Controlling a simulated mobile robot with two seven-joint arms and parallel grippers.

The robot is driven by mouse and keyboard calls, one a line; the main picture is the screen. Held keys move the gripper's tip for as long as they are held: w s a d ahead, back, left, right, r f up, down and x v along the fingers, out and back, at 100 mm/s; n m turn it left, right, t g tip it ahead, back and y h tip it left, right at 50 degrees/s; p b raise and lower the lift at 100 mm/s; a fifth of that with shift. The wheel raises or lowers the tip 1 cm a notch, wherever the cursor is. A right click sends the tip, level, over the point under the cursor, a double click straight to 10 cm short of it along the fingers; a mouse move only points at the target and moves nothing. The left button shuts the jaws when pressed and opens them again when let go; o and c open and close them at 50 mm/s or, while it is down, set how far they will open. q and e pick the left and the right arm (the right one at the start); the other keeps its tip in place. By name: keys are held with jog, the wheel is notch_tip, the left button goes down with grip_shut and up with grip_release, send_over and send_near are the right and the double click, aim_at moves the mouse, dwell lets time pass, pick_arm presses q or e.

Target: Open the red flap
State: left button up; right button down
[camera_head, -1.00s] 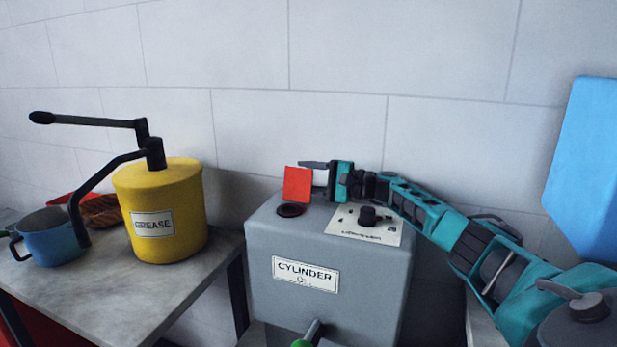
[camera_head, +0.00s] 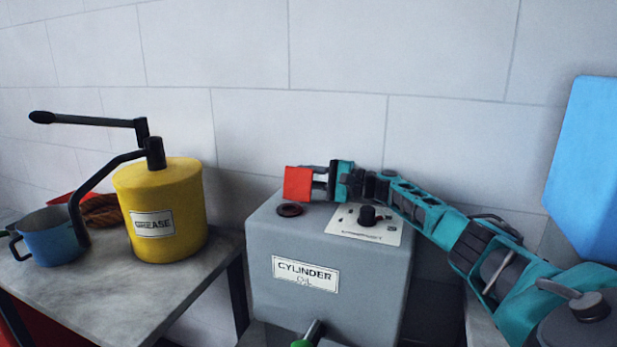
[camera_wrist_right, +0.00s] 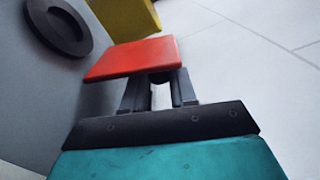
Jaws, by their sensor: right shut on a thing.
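The red flap (camera_head: 298,184) stands upright behind the round dark filler hole (camera_head: 290,210) on top of the grey cylinder oil box (camera_head: 330,260). My right gripper (camera_head: 320,181) reaches in from the right, level with the flap, and is shut on it. In the right wrist view the red flap (camera_wrist_right: 132,57) covers the tips of the right gripper's fingers (camera_wrist_right: 158,92), so the contact itself is hidden. The dark ring of the hole (camera_wrist_right: 58,25) shows uncovered there. My left gripper is out of view.
A yellow grease can (camera_head: 160,210) with a long dark lever and a blue mug (camera_head: 52,240) stand on the table (camera_head: 110,290) at the left. A knob (camera_head: 367,215) sits on the box top below my right arm. The tiled wall is close behind.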

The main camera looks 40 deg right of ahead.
jog(key=shift+f+b, duration=0.2)
jog(key=shift+b, duration=0.35)
jog(key=shift+s+a+n+b, duration=0.1)
jog(key=shift+a+n+b, duration=0.15)
jog(key=shift+n+b, duration=0.65)
jog(key=shift+a+r+b, duration=0.15)
jog(key=shift+b, duration=0.55)
jog(key=shift+s+a+r+n, duration=0.15)
jog(key=shift+r+n, duration=0.05)
jog(key=shift+n, duration=0.1)
jog(key=shift+r, duration=0.2)
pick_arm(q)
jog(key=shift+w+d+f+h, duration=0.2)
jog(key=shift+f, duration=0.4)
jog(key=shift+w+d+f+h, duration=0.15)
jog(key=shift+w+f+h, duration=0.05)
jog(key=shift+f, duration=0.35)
